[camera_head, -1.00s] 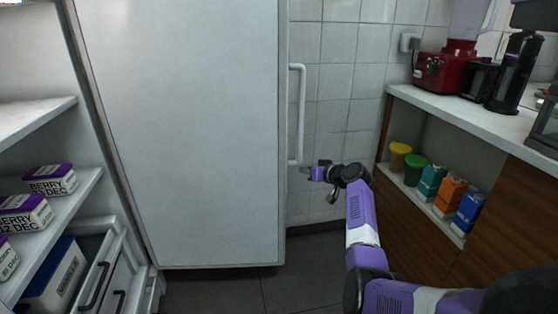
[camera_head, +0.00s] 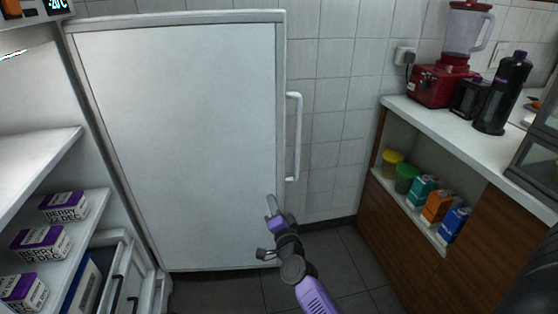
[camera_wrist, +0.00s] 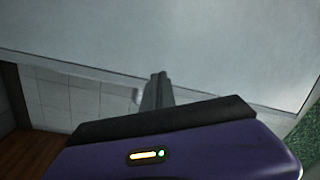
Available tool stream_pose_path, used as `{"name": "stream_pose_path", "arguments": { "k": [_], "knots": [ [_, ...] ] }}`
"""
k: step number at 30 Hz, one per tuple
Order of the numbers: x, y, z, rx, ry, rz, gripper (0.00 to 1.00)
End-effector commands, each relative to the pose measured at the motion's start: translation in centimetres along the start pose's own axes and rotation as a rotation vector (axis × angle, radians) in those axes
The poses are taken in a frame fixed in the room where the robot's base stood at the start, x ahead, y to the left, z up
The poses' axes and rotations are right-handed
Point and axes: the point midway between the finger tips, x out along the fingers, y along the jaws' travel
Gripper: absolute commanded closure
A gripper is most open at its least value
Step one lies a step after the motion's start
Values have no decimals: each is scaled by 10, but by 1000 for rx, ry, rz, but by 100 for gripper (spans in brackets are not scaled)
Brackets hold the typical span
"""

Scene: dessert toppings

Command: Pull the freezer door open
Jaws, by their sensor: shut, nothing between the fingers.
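The freezer door (camera_head: 175,140) is a large white panel that stands swung open, with its framed inner face toward me. Its white bar handle (camera_head: 295,137) sticks out past the right edge. My gripper (camera_head: 270,204) is shut and empty, in front of the lower right of the door face, left of and below the handle. It is not on the handle. In the wrist view my closed fingertips (camera_wrist: 160,78) point at the pale door panel (camera_wrist: 200,35), near its edge. I cannot tell whether they touch it.
At left, freezer shelves (camera_head: 45,155) hold berry boxes (camera_head: 40,243), with drawers (camera_head: 125,280) below. At right stands a counter (camera_head: 445,117) with a red blender (camera_head: 445,85) and colored cartons (camera_head: 437,205) underneath. Floor (camera_head: 350,265) between door and counter is clear.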

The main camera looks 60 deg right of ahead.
Motion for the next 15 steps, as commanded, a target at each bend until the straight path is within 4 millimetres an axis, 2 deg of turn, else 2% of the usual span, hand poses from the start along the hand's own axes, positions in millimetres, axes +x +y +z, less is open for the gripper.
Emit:
{"name": "stream_pose_path", "arguments": {
  "k": [1, 3, 9, 15],
  "knots": [
    [-10, -20, -4, 76, 13, 10, 100],
    [-22, -27, -4, 188, 47, 27, 100],
    [-55, -30, -8, 414, 132, 84, 100],
    [-66, -24, -9, 493, 170, 109, 100]
  ]
}}
